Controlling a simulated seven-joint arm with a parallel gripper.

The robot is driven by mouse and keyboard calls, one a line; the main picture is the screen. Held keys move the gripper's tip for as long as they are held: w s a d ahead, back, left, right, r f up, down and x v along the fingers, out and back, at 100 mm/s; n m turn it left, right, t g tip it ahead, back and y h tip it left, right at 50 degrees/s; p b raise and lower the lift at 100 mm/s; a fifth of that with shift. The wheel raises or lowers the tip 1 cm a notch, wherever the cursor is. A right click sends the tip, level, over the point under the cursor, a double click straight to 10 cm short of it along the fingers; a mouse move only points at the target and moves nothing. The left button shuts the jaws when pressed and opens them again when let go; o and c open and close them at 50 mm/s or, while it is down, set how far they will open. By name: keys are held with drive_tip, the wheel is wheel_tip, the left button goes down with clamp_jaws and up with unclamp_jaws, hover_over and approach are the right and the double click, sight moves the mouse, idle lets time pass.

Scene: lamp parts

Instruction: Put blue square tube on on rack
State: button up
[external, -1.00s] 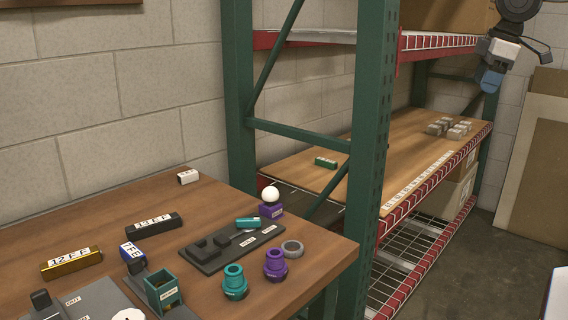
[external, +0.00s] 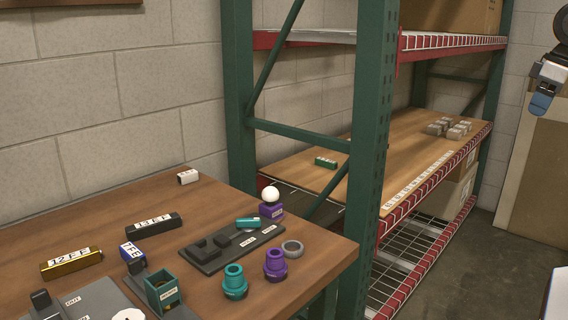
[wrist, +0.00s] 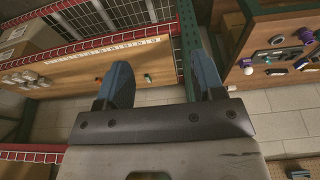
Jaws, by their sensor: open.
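A blue square block (external: 132,250) with a white label, apparently the blue square tube, sits on the wooden workbench (external: 215,293) at lower left in the external view. The rack (external: 366,130) has green posts, red beams and a wooden shelf (external: 400,170); its shelf also shows in the wrist view (wrist: 110,67). My gripper (external: 541,104) is at the far upper right, right of the rack and far from the blue tube. In the wrist view my gripper (wrist: 162,78) has its two blue fingers wide apart with nothing between them.
The shelf holds a green block (external: 326,162) and several grey blocks (external: 449,128); its middle is clear. Gold (external: 71,263) and black (external: 153,225) bars lie near the blue tube, with a teal box (external: 163,291) close in front. A green post stands between bench and shelf.

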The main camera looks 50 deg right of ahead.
drive_tip(key=w+v, duration=0.1)
drive_tip(key=v, duration=0.4)
drive_tip(key=w+a+r, duration=0.4)
drive_tip(key=w, duration=0.4)
drive_tip(key=w+a+r, duration=0.3)
drive_tip(key=w+a, duration=0.1)
drive_tip(key=w, duration=0.4)
drive_tip(key=w+a+r, duration=0.3)
drive_tip(key=w+r, duration=0.1)
drive_tip(key=w, duration=0.4)
drive_tip(key=w+a, duration=1)
drive_tip(key=w, duration=0.1)
drive_tip(key=t, duration=0.2)
hover_over(133, 255)
drive_tip(key=s, duration=0.1)
wheel_tip(133, 255, down, 11)
drive_tip(key=f, duration=2.6)
drive_tip(key=shift+s+d, duration=0.2)
drive_tip(key=shift+d, duration=0.1)
